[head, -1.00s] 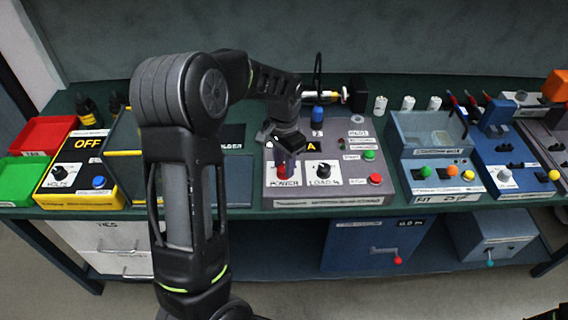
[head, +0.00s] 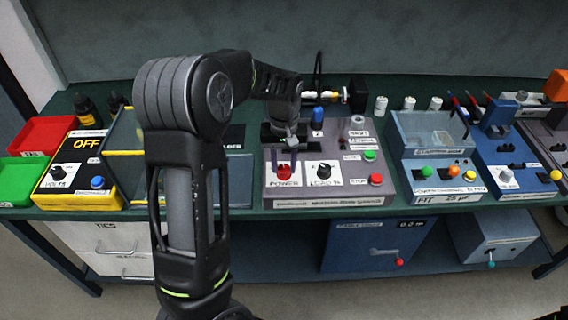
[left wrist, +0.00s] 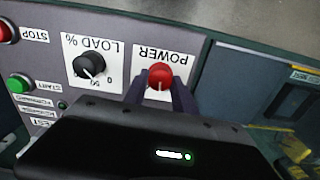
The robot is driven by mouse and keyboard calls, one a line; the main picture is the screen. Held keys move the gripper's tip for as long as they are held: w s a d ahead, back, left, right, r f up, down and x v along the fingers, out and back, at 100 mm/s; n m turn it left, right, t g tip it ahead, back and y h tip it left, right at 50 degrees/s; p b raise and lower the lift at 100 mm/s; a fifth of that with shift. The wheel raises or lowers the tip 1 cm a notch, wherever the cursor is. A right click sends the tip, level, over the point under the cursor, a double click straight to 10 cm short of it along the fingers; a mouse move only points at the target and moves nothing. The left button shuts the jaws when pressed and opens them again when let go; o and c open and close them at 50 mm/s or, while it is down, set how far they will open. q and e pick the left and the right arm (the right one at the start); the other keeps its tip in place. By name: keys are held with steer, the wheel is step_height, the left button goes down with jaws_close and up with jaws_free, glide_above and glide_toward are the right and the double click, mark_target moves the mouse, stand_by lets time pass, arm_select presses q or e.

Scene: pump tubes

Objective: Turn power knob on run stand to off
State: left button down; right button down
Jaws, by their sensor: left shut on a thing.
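The run stand (head: 330,200) is a grey box on the bench, with a red power knob (head: 284,173) at its front left above a POWER label. The red knob (left wrist: 160,76) also shows in the left wrist view. My left gripper (head: 284,160) reaches down to the knob from behind. In the left wrist view its two dark fingers (left wrist: 159,90) stand on either side of the knob, shut on it. The knob's pointer mark cannot be made out.
A black LOAD % knob (head: 324,171) sits close to the right of the power knob. Green (head: 369,155) and red (head: 376,180) buttons are further right. A yellow box (head: 80,175) reading OFF stands left, and a blue-grey unit (head: 435,150) stands right.

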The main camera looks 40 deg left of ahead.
mark_target(284, 167)
arm_select(q)
steer(key=n, duration=0.3)
steer(key=shift+r+n, duration=0.1)
steer(key=shift+n, duration=0.2)
steer(key=shift+n+p, duration=0.4)
steer(key=shift+n, duration=1.4)
steer(key=c, duration=1)
jaws_free()
step_height(284, 167, up, 8)
steer(key=shift+f+b, duration=0.15)
steer(key=shift+b, duration=0.25)
